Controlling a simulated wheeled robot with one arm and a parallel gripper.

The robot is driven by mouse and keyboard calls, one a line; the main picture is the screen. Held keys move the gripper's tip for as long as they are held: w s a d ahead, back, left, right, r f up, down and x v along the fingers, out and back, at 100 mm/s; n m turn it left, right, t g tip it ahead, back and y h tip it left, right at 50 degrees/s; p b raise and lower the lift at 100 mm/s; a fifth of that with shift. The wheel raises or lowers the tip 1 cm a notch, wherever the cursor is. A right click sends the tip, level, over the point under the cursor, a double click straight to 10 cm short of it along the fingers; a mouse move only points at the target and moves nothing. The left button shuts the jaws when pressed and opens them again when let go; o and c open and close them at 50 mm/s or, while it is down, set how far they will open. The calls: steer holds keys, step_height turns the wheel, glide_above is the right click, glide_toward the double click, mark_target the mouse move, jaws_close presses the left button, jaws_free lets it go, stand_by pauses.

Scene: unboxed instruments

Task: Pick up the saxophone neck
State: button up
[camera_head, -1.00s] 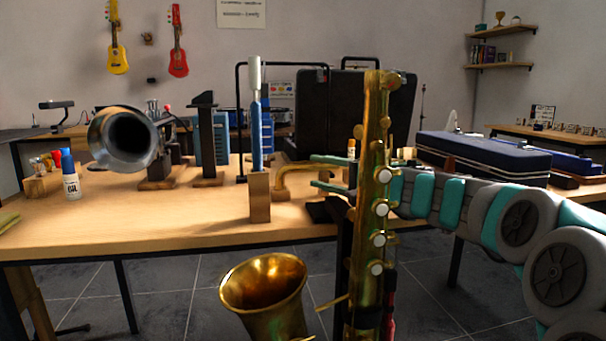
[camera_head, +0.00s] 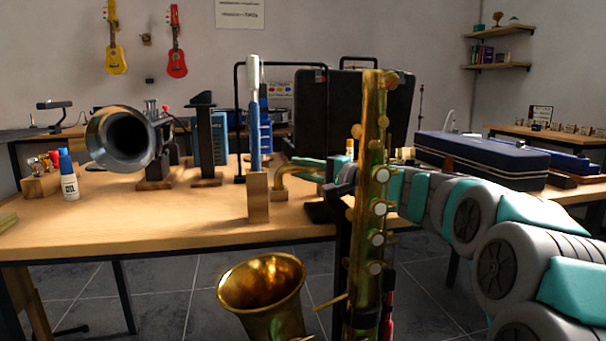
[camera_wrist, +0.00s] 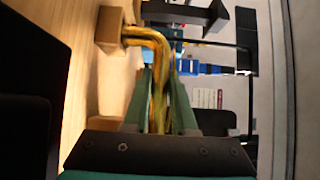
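The saxophone neck is a curved brass tube (camera_wrist: 157,55). One end meets a small wooden block (camera_wrist: 108,30) in the wrist view. In the head view the neck (camera_head: 280,178) shows on the table behind the blue-topped wooden stand, partly hidden by my gripper (camera_head: 312,165). In the wrist view the two teal fingers of my gripper (camera_wrist: 160,80) lie along both sides of the tube, which runs back between them towards the palm. They are very close to it. Whether they press on it I cannot tell.
A brass saxophone body (camera_head: 372,200) stands upright in front, hiding part of my arm. A wooden stand (camera_head: 258,196) holding a blue item is close to the neck. A silver bell (camera_head: 122,138), a bottle (camera_head: 69,183) and a blue case (camera_head: 482,160) are also here. The table's front left is clear.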

jaws_close()
steer(key=shift+r, duration=0.1)
